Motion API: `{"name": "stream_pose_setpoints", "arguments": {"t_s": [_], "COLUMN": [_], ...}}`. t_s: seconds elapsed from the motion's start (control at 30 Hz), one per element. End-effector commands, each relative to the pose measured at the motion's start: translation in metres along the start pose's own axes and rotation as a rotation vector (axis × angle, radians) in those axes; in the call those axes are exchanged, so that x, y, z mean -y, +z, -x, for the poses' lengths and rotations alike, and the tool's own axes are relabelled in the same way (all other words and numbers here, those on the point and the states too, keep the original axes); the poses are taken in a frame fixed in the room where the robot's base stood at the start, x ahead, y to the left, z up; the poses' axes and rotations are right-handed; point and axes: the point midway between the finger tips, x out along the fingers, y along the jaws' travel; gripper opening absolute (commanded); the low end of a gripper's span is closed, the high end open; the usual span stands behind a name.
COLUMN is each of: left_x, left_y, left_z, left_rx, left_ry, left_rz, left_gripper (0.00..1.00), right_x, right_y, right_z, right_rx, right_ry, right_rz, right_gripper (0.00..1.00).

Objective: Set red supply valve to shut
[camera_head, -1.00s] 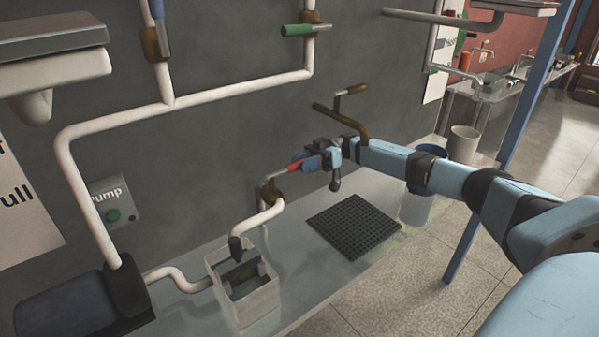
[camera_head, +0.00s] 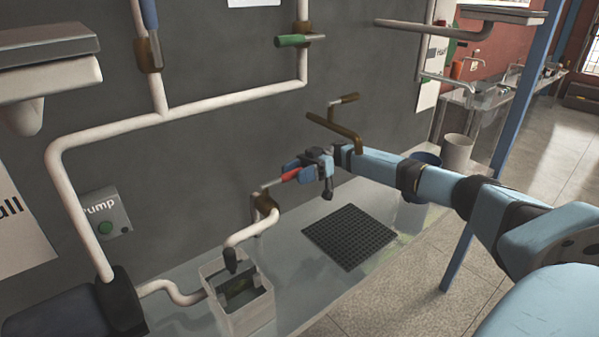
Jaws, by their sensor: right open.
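The red supply valve (camera_head: 289,175) has a red-gripped lever on a brown body (camera_head: 265,207) at the end of the white pipe above the box. The lever points right and slightly up, away from the body. My right gripper (camera_head: 306,171) is at the lever's far end, with its fingers around or beside the red grip. The jaws are open; whether they touch the lever I cannot tell. My left gripper is not in view.
A green-handled valve (camera_head: 293,40) and a blue-handled valve (camera_head: 149,15) sit on the upper pipes. A brown crank (camera_head: 335,125) stands out just behind my right wrist. Below are an open box (camera_head: 245,312), a black grid mat (camera_head: 350,236) and a pump button panel (camera_head: 107,215).

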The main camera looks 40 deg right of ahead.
Motion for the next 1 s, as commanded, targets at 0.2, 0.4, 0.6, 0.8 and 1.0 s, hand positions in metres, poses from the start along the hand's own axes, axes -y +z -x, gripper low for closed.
{"name": "stream_pose_setpoints", "arguments": {"t_s": [0.2,0.4,0.6,0.8,1.0], "left_x": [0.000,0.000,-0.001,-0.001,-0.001], "left_y": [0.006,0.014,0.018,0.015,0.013], "left_z": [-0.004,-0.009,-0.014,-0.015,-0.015], "left_rx": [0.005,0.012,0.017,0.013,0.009], "left_ry": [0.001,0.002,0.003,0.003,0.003], "left_rz": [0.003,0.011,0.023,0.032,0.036], "left_gripper": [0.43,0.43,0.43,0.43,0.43], "right_x": [-0.001,-0.002,-0.002,-0.002,-0.001], "right_y": [0.001,0.002,0.001,0.001,0.000], "right_z": [0.023,0.069,0.110,0.132,0.137], "right_rx": [0.000,0.000,-0.002,0.000,0.000], "right_ry": [0.004,0.005,0.003,0.000,-0.001], "right_rz": [0.001,0.002,0.002,0.001,0.000], "right_gripper": [0.57,0.57,0.57,0.57,0.57]}}
